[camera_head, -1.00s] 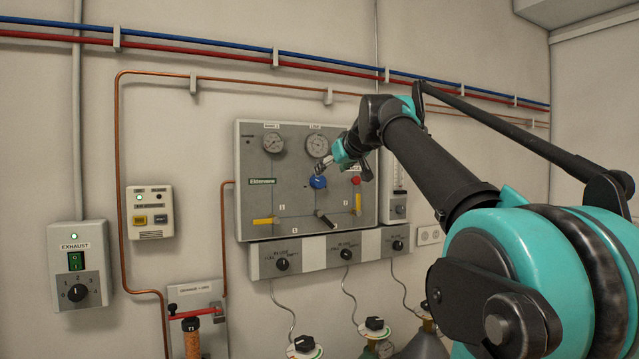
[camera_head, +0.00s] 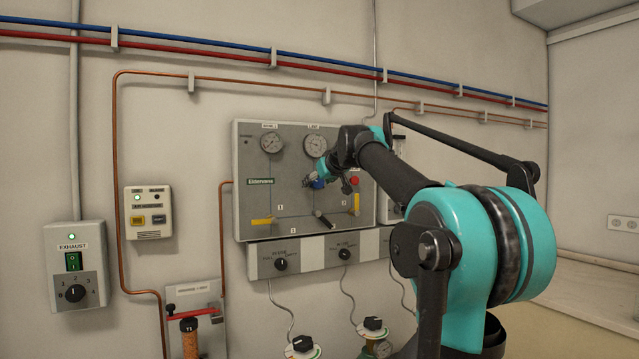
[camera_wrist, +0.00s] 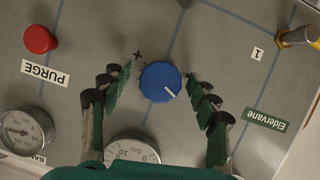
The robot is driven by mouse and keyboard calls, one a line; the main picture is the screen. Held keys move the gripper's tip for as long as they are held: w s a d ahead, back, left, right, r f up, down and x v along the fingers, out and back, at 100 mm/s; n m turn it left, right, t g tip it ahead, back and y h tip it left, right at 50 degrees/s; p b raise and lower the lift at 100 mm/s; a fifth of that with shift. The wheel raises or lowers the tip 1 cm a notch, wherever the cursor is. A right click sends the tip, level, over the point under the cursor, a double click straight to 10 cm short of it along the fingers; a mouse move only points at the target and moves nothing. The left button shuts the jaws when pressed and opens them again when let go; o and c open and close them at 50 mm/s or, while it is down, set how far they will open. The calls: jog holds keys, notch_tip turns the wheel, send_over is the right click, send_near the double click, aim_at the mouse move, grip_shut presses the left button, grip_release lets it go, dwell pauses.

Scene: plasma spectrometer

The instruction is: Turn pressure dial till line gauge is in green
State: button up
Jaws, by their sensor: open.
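The blue pressure dial (camera_head: 317,183) is on the grey gas panel (camera_head: 300,225). In the wrist view the dial (camera_wrist: 160,82) shows a white pointer mark toward its lower right, with a plus sign beside it. My gripper (camera_wrist: 160,95) is open, with one finger on each side of the dial and gaps between. In the head view my gripper (camera_head: 330,182) is at the panel, partly covering the dial. The line gauge (camera_head: 316,144) sits above the dial; in the wrist view its face (camera_wrist: 132,150) is partly cut off by my gripper. Its needle and any green band are not readable.
A red PURGE button (camera_wrist: 40,39) is near the dial. Another gauge (camera_head: 272,144) is at the panel's upper left. Yellow (camera_head: 262,221) and black (camera_head: 324,219) valve handles stick out below. A lower strip with knobs (camera_head: 281,264) runs under the panel.

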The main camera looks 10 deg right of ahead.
jog(key=c, duration=1.2)
jog(key=shift+o, duration=0.2)
jog(key=m+y, duration=0.1)
jog(key=m, duration=0.1)
jog(key=shift+d+r+m+g+y, duration=0.1)
jog(key=shift+d+m+g+y, duration=0.05)
jog(key=shift+m+g+y, duration=0.2)
jog(key=shift+m+y, duration=0.95)
jog(key=shift+m, duration=0.3)
jog(key=m+y, duration=0.2)
jog(key=m, duration=0.2)
jog(key=shift+w+m+y, duration=0.1)
jog(key=shift+m+y, duration=0.2)
jog(key=shift+y, duration=0.1)
jog(key=o, duration=1.2)
jog(key=shift+c, duration=0.2)
